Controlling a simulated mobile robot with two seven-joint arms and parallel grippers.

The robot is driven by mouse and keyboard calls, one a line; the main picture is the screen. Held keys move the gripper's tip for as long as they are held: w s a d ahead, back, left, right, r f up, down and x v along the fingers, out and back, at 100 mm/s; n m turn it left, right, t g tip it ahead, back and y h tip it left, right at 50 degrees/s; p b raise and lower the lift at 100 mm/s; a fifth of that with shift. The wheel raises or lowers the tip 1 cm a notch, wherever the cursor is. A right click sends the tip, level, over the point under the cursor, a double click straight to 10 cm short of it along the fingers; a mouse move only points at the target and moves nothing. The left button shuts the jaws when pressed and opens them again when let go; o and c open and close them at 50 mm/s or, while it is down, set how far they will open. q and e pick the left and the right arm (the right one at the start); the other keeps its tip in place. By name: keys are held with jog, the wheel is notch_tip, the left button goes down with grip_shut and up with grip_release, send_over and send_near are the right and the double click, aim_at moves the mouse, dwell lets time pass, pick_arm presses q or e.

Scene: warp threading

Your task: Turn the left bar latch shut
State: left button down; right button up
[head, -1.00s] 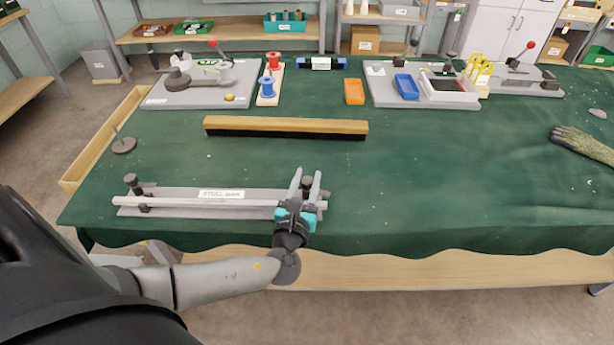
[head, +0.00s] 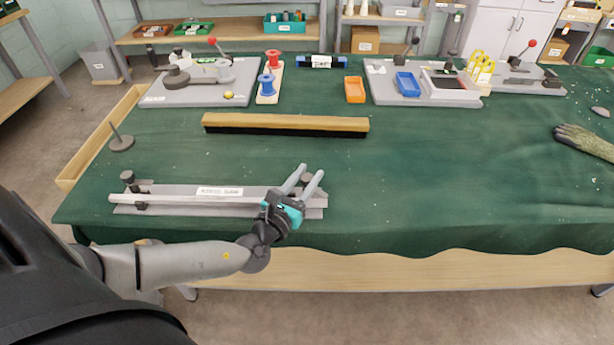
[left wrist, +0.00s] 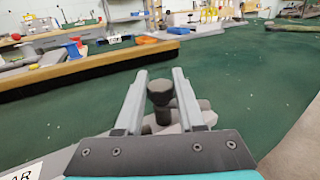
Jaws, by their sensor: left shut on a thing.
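A grey metal bar on a flat plate (head: 170,211) lies along the table's front left, with a white label (head: 219,191). A dark latch knob (head: 128,176) stands at its left end. My left gripper (head: 311,171) is at the bar's right end, its fingers pointing away and slightly right. In the left wrist view a dark round latch knob (left wrist: 160,94) on a short post stands between the two fingers (left wrist: 160,76), and the gripper is shut on it. The fingers hide most of this knob in the head view. My right gripper is not in view.
A long wooden strip with a dark underside (head: 285,123) lies behind the bar. A disc with an upright pin (head: 121,142) stands at the left. Boards with levers, spools (head: 266,86) and an orange tray (head: 355,90) line the back. The table's middle and right are mostly clear.

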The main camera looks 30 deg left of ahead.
pick_arm(q)
jog(key=c, duration=0.9)
grip_release()
jog(key=o, duration=0.4)
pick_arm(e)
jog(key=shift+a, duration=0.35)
pick_arm(q)
jog(key=shift+s, duration=0.1)
jog(key=s, duration=0.5)
jog(key=s+d+p, duration=0.1)
jog(key=s, duration=0.9)
jog(key=shift+d+p, duration=0.15)
jog(key=shift+p, duration=0.15)
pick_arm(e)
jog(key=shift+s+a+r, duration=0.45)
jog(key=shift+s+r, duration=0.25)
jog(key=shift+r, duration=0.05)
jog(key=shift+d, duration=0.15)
